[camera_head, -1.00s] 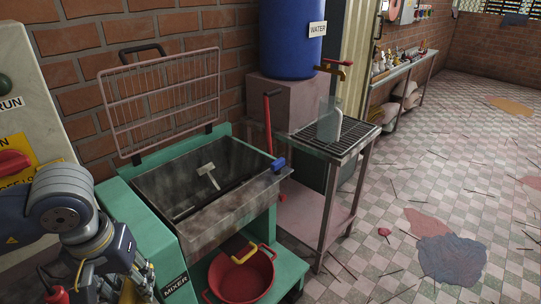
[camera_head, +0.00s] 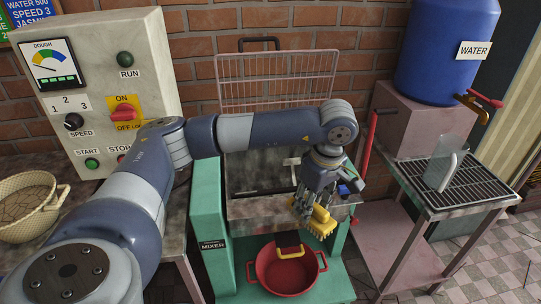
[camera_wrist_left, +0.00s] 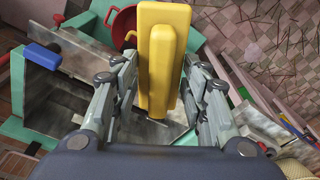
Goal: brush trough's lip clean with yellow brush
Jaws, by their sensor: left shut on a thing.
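My left gripper (camera_head: 314,203) is shut on the yellow brush (camera_head: 321,223) and holds it at the front right of the mixer's steel trough (camera_head: 262,208). In the left wrist view, the brush (camera_wrist_left: 164,50) stands between the two fingers of the gripper (camera_wrist_left: 161,82). The brush looks close to the trough's front lip, but I cannot tell whether it touches. My arm hides part of the trough's inside and back edge. My right gripper does not show.
A red basin (camera_head: 287,277) sits below the trough, with a yellow grip above its rim. The wire guard (camera_head: 275,80) is raised behind. A blue knob (camera_head: 346,188) is at the trough's right. A rack table (camera_head: 470,186) with a clear jug (camera_head: 440,170) stands right.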

